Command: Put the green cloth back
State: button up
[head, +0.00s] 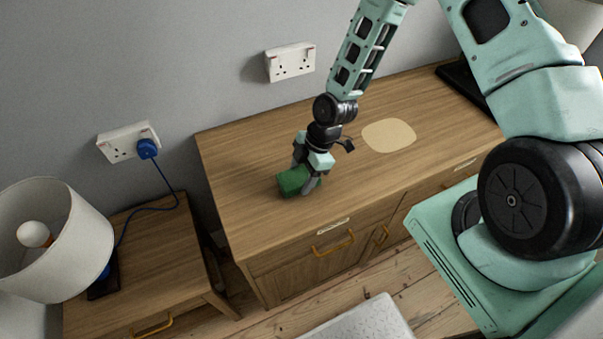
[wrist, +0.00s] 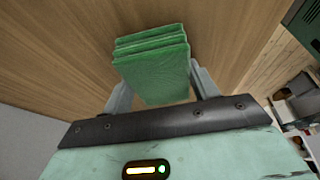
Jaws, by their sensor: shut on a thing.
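The green cloth (head: 293,182) is a folded, layered block at the left part of the wooden cabinet top (head: 240,155). My gripper (head: 308,174) reaches down from above and is shut on the cloth. In the wrist view the folded cloth (wrist: 154,62) sits between the two grey fingers of my gripper (wrist: 160,88). I cannot tell whether the cloth touches the cabinet top or is just above it. A pale, flat, rounded patch (head: 389,135) lies on the cabinet top to the right of my gripper.
A lower wooden side table (head: 160,245) with a white-shaded lamp (head: 55,240) stands at left. A blue plug and cord (head: 148,148) run from a wall socket. Another socket (head: 290,62) is behind the cabinet. A dark flat object (head: 466,90) lies at the cabinet's far right.

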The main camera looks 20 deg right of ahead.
jog(key=shift+f, duration=0.2)
jog(key=o, duration=0.9)
jog(key=shift+o, duration=0.2)
jog(key=shift+r, duration=0.15)
jog(key=b+v, duration=0.1)
jog(key=v, duration=1.1)
jog(key=s+a+r+m+h, duration=0.2)
jog(key=s+a+r+m, duration=0.3)
jog(key=s+r, duration=0.3)
jog(key=s+a+r+m+h, duration=0.1)
jog(key=s+a+r+m, duration=0.4)
jog(key=s+r, duration=0.4)
jog(key=s+a, duration=0.1)
jog(key=s, duration=0.2)
jog(key=shift+a+r+h, duration=0.2)
jog(key=shift+r+h, duration=0.15)
jog(key=shift+h, duration=0.05)
